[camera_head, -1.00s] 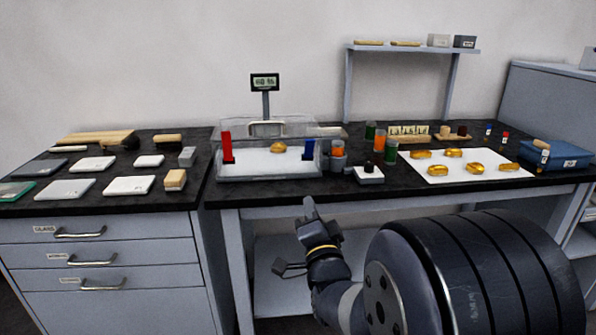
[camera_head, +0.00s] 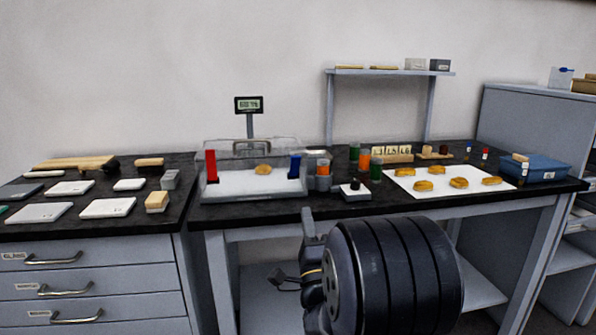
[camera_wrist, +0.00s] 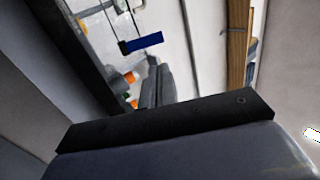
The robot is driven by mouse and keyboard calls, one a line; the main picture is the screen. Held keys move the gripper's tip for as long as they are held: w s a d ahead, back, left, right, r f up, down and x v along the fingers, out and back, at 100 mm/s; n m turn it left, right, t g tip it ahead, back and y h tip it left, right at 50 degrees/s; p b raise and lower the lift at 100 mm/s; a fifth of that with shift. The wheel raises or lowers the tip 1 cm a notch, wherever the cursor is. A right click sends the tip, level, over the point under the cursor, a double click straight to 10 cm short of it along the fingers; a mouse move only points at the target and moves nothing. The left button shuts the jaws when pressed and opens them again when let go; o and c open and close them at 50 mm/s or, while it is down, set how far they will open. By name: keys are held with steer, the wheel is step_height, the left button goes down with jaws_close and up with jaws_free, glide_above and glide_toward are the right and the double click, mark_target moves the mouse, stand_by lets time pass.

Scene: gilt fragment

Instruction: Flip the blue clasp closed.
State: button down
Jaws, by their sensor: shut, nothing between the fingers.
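The blue clasp (camera_head: 294,166) stands at the front right of a clear case (camera_head: 250,194) on the black bench. It also shows in the wrist view as a blue bar (camera_wrist: 146,43). My gripper (camera_head: 308,214) is low in front of the bench edge in the head view, apart from the clasp. In the wrist view its fingertips (camera_wrist: 153,62) are shut and empty, and appear just below the blue bar; the distance between them is hard to judge. A red clasp (camera_head: 211,166) stands upright at the case's front left. A gold fragment (camera_head: 264,169) lies inside the case.
Orange and green jars (camera_head: 364,160) and a small white block (camera_head: 355,192) stand right of the case. Gold pieces lie on a white sheet (camera_head: 410,185), with a blue box (camera_head: 548,170) beyond. White tiles (camera_head: 107,207) cover the left bench. A display (camera_head: 249,104) stands behind the case.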

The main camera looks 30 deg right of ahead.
mark_target(297, 157)
steer(key=x, duration=1.3)
steer(key=shift+w+r, duration=0.15)
steer(key=shift+r+p, duration=0.1)
steer(key=shift+p, duration=0.3)
steer(key=shift+w+d+r+g+p, duration=0.1)
steer(key=shift+w+r+g+p, duration=0.1)
steer(key=shift+r+g+p, duration=0.65)
steer(key=w+g+p, duration=0.1)
steer(key=g+p, duration=0.1)
steer(key=p, duration=0.1)
steer(key=w+r+g+y+p, duration=0.1)
steer(key=p, duration=0.3)
steer(key=shift+w+d+r+g, duration=0.1)
steer(key=shift+d+r+g, duration=0.2)
steer(key=shift+d+g, duration=0.05)
steer(key=shift+f, duration=0.35)
